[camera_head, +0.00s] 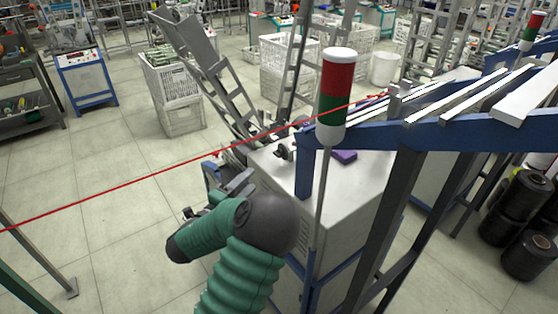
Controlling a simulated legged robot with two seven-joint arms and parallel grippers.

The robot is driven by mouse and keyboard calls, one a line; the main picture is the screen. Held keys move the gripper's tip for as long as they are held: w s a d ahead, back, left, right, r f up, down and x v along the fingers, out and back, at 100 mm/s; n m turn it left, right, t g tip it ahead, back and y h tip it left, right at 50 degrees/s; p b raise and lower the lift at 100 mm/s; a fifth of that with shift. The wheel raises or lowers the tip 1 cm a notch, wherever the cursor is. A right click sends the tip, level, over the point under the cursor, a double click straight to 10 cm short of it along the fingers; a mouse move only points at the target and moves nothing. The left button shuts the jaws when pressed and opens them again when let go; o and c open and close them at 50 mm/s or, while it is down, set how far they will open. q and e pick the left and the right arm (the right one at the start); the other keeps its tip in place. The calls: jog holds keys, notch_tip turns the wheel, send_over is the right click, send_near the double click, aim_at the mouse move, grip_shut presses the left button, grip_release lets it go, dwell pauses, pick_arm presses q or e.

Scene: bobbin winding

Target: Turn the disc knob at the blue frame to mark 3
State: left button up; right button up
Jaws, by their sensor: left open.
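The blue frame (375,135) runs along the right, its post standing at the white machine cabinet (365,185). A small dark round part (284,153) sits on the cabinet beside the blue post; it may be the disc knob, but it is too small to be sure. No marks or numbers are legible. My left arm, with a green sleeve, comes up from the bottom middle. My left gripper (203,192) is open to the left of the cabinet, apart from the dark round part and partly hidden behind my arm. My right gripper is not in view.
A red and green signal lamp (338,85) stands on a thin pole in front of the cabinet. A red thread (130,183) crosses the view above my gripper. White crates (178,105) and a leaning metal ladder (215,85) stand behind.

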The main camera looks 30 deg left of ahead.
aim_at(279, 153)
pick_arm(q)
jog(key=w, duration=1.2)
jog(key=shift+w+f, duration=0.1)
jog(key=shift+w, duration=0.1)
jog(key=shift+w+a, duration=0.1)
jog(key=shift+w, duration=0.45)
jog(key=shift+d, duration=0.2)
jog(key=shift+c, duration=0.5)
grip_shut()
